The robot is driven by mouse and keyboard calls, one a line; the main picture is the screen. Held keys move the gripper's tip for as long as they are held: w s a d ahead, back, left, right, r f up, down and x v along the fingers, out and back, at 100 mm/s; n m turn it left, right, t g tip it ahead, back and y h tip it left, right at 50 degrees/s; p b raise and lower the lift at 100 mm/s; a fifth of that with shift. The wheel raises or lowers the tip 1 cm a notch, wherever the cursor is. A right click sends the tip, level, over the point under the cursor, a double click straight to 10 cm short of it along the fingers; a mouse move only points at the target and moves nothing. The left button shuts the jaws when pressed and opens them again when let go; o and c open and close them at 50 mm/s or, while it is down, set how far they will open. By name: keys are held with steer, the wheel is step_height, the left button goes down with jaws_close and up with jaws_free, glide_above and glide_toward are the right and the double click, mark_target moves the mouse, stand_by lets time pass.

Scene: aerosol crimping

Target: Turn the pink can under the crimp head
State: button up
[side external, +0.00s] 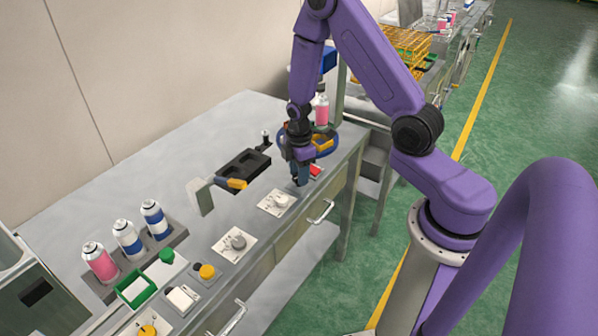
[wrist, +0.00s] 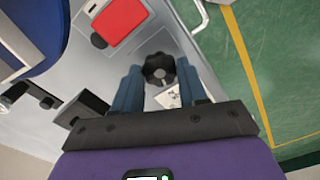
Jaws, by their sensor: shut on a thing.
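A pink can (side external: 321,110) with a silver top stands upright at the far end of the bench, behind my arm and below a blue part (side external: 328,60) that may be the crimp head. A blue round base (side external: 332,148) shows below the can, partly hidden by my wrist. It seems to show in the wrist view (wrist: 30,35). My gripper (side external: 301,180) points down near the bench's front edge. In the wrist view my gripper (wrist: 160,80) has its two blue fingers on either side of a dark lobed knob (wrist: 158,68), shut on it. The can is not clearly visible there.
A red pad (wrist: 124,20) lies close by the knob. White plates with dials (side external: 277,202) line the front edge. A black two-well holder (side external: 243,171) lies left of my gripper. A rack (side external: 158,246) holds a pink can (side external: 100,262) and two blue-white cans.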

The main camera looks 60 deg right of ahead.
steer(key=shift+n, duration=1.6)
steer(key=o, duration=1.1)
steer(key=shift+c, duration=0.2)
step_height(320, 180, up, 18)
steer(key=shift+f, duration=0.25)
